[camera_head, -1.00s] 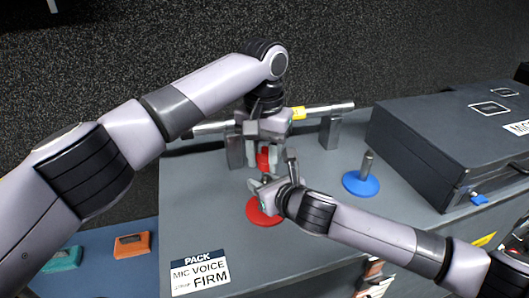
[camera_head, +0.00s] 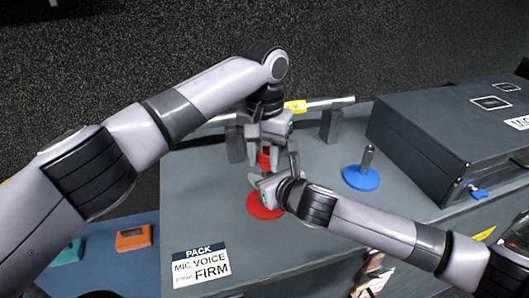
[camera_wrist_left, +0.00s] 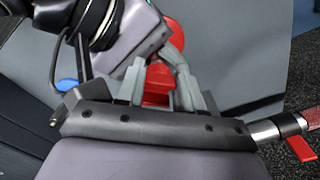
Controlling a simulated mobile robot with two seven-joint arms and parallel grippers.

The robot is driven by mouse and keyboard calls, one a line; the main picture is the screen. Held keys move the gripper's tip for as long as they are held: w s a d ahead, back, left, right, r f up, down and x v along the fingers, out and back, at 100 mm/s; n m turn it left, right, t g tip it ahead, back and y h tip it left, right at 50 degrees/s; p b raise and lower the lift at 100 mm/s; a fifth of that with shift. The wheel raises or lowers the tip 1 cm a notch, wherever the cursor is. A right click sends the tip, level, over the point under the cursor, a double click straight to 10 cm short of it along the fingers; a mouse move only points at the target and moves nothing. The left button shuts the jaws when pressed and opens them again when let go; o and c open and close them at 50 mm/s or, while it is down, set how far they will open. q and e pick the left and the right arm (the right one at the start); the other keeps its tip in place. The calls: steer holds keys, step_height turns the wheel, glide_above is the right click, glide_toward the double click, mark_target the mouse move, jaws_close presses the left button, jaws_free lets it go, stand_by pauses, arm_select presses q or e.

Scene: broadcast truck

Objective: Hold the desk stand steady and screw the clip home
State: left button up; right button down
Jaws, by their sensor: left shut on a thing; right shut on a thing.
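The desk stand has a round red base (camera_head: 264,208) on the grey bench top; it also shows behind the grippers in the left wrist view (camera_wrist_left: 166,32). A red clip (camera_head: 264,158) sits above the stand, and its block shows in the left wrist view (camera_wrist_left: 158,86). My left gripper (camera_head: 264,150) points down from above and is shut on the clip. My right gripper (camera_head: 264,182) comes in from the right, low over the red base, and is shut on the stand's post. The fingers hide the post and the joint between clip and post.
A second stand with a blue base (camera_head: 361,181) is to the right, near a large dark case (camera_head: 440,135). A silver bar (camera_head: 328,103) rests across grey supports (camera_head: 331,126) behind. A label card (camera_head: 201,268) lies at front left; an orange box (camera_head: 133,238) is beyond the bench's left edge.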

arm_select(q)
steer(key=shift+s+a+f, duration=0.1)
steer(key=shift+a+f, duration=0.05)
steer(key=shift+f, duration=0.55)
steer(key=shift+a+f, duration=0.1)
steer(key=shift+f, duration=0.6)
stand_by(0.4)
steer(key=shift+s+a+f, duration=0.1)
steer(key=shift+s+f, duration=0.05)
stand_by(1.2)
steer(key=shift+s+a+f, duration=0.1)
steer(key=shift+f, duration=0.6)
stand_by(0.4)
stand_by(0.3)
steer(key=o, duration=1.1)
steer(key=shift+r, duration=0.1)
steer(key=r, duration=0.3)
steer(key=shift+w+r, duration=0.2)
steer(key=shift+r, duration=0.15)
steer(key=shift+s+d+r, duration=0.15)
steer(key=shift+d+r, duration=0.1)
steer(key=shift+r, duration=0.05)
